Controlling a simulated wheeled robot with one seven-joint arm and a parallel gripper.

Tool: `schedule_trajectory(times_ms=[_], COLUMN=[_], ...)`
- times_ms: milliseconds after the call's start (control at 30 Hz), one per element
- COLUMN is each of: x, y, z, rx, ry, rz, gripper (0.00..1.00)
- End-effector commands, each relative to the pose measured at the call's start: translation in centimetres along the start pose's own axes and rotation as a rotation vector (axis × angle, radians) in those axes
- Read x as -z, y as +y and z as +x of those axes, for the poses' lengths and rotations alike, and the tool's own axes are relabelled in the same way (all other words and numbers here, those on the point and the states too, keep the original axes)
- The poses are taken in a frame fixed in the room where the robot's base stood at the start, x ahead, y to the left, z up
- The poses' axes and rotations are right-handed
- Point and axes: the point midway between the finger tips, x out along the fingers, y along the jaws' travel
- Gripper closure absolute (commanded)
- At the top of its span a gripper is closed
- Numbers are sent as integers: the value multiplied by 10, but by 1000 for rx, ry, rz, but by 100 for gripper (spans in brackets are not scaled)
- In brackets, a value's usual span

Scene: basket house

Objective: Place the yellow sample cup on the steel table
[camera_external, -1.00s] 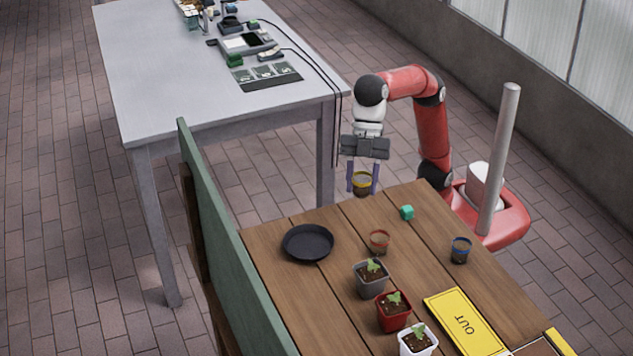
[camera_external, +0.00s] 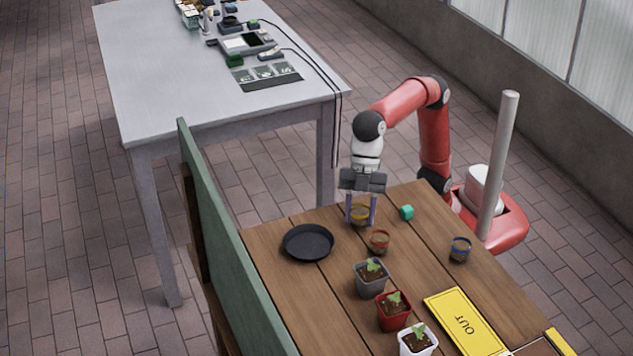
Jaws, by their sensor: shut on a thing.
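The yellow-rimmed sample cup (camera_external: 360,215) is between the two purple fingers of my gripper (camera_external: 360,212), which is shut on it. The cup is upright at the far edge of the wooden table, low over its boards or touching them; I cannot tell which. The fingers hide part of its sides. The steel table (camera_external: 160,95) stands at the upper left, apart from my gripper, with bare grey top on its left and front parts.
Instruments (camera_external: 245,44) and hanging cables (camera_external: 338,120) occupy the steel table's right side.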

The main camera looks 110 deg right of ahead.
Motion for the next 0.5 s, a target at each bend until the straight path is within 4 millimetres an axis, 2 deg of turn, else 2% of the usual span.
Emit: schedule_trajectory(times_ms=[367,400,500], x=[-2,-2,-2], y=[0,0,0], z=[4,4,3], rx=[0,0,0], ry=[2,2,2], rz=[0,0,0], gripper=[83,59,46])
